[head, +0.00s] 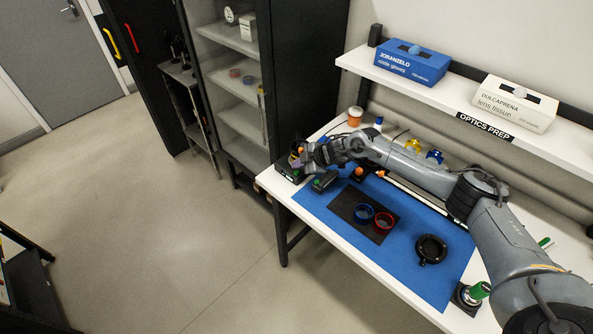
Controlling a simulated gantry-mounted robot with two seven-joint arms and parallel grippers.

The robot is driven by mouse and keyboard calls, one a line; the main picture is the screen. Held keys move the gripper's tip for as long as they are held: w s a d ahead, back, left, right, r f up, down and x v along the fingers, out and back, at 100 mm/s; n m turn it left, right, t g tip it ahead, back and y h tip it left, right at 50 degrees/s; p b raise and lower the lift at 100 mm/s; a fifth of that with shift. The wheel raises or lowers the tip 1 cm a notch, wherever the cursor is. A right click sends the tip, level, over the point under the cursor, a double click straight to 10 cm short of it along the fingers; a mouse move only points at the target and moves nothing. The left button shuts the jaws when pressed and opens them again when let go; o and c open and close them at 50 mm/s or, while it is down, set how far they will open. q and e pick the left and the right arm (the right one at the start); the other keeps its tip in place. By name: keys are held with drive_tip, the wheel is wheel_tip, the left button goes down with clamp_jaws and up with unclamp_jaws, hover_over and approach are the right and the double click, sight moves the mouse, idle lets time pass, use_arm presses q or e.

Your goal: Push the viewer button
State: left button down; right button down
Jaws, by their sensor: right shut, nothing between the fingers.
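My right arm reaches in from the lower right across the bench. Its gripper (301,160) is shut and empty at the bench's far left corner. It is just above or touching a small dark box (287,174) with a green spot on it; I cannot tell which. A second small dark box (323,182) with a green spot sits just right of it, under my wrist. Either may be the viewer with its button; the view is too small to tell. My left gripper is not in view.
A blue mat (436,285) covers much of the white bench. On it are a blue ring (364,214), a red ring (384,221) and a black round mount (431,249). A shelf (437,96) with two boxes hangs behind. A glass cabinet (228,95) stands left of the bench.

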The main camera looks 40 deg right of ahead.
wheel_tip(320, 180, up, 5)
drive_tip(key=p, duration=0.4)
drive_tip(key=shift+r, duration=0.15)
